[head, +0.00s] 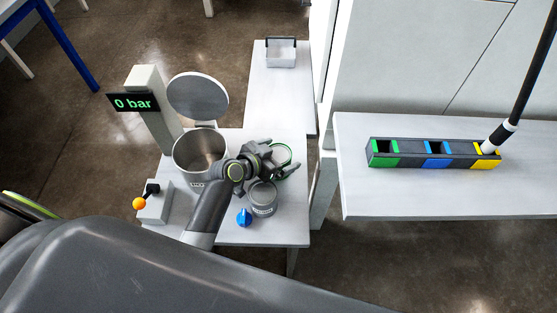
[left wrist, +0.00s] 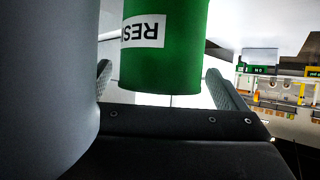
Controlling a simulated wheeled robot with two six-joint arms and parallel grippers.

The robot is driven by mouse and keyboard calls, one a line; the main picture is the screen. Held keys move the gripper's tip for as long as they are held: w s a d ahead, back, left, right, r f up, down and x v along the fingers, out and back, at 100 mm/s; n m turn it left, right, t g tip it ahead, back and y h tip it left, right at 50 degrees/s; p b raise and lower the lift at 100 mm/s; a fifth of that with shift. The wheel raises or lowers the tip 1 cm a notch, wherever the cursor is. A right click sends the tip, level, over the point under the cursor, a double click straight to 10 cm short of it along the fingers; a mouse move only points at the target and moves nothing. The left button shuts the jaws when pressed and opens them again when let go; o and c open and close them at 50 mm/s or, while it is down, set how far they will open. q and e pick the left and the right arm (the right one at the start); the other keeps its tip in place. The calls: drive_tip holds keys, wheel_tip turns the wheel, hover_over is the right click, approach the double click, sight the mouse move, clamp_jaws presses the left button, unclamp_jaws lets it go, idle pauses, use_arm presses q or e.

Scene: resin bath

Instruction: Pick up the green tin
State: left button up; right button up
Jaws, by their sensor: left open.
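The green tin (head: 281,153) shows in the head view as a green-rimmed round top on the small table, partly covered by my left gripper (head: 284,160). In the left wrist view the green tin (left wrist: 165,55) has a white label that appears upside down, reading "RES", the rest cut off. It stands between the two fingers of my left gripper (left wrist: 165,88). The fingers are open, with a gap showing on each side of the tin. My right gripper is not in view.
A metal pot (head: 196,152) with raised lid (head: 198,96) stands left of the gripper. A grey tin (head: 263,198) and blue knob (head: 244,218) are close in front. An orange-tipped lever (head: 139,204) and a "0 bar" display (head: 132,103) are further left. A slotted rack (head: 410,153) sits on the right table.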

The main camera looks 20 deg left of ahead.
use_arm(q)
drive_tip(key=c, duration=1.3)
drive_tip(key=shift+c, duration=0.2)
drive_tip(key=shift+r, duration=0.1)
